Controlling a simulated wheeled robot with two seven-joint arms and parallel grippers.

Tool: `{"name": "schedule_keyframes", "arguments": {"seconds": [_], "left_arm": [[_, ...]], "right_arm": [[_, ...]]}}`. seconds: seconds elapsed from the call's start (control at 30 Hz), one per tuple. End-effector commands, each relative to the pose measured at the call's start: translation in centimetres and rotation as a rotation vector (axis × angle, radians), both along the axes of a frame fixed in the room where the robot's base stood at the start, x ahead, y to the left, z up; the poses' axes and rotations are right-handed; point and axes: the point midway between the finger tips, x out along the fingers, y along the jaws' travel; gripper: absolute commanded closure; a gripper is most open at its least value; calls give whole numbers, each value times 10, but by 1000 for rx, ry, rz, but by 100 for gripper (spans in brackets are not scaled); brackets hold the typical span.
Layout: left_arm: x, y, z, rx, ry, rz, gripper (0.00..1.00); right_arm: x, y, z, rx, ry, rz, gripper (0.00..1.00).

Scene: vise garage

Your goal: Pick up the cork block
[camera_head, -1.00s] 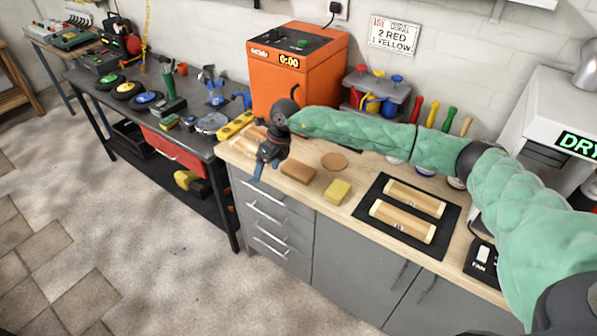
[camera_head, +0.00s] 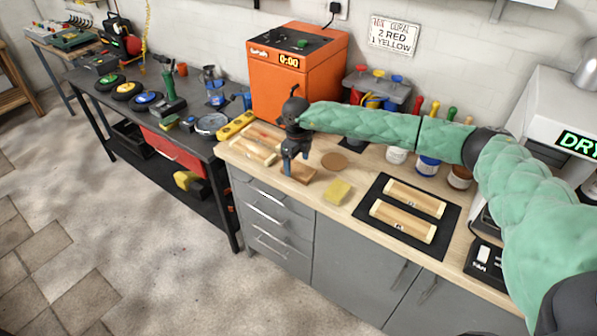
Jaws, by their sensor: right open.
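The brown block that looks like the cork block (camera_head: 305,175) lies on the light wooden worktop, near its front edge. My right gripper (camera_head: 294,165) is open and points down over the left part of the block. One blue-tipped finger is on the near side of the block; the far side is partly hidden by the gripper. I cannot tell whether the fingers touch it. My left gripper is not in view.
A yellow sponge-like block (camera_head: 337,192) lies right of the brown block, and a flat round brown disc (camera_head: 334,161) lies behind. Wooden pieces (camera_head: 252,150) lie to the left. A black mat (camera_head: 448,228) with two wooden pieces is at right. An orange machine (camera_head: 296,75) stands behind.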

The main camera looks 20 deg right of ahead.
Motion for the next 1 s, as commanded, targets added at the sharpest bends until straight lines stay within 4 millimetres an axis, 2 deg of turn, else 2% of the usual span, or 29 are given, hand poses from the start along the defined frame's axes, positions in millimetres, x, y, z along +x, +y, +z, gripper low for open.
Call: {"name": "schedule_keyframes", "arguments": {"seconds": [0.13,0.4,0.47,0.67,1.0], "left_arm": [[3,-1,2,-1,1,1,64],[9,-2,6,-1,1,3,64],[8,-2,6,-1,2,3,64],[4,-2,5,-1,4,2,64],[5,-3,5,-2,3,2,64]], "right_arm": [[0,0,-20,0,0,0,18],[0,0,-24,1,-2,1,18],[0,0,-24,1,-2,1,28],[0,0,-24,1,-1,1,66],[3,-1,-20,1,-2,0,67]]}}
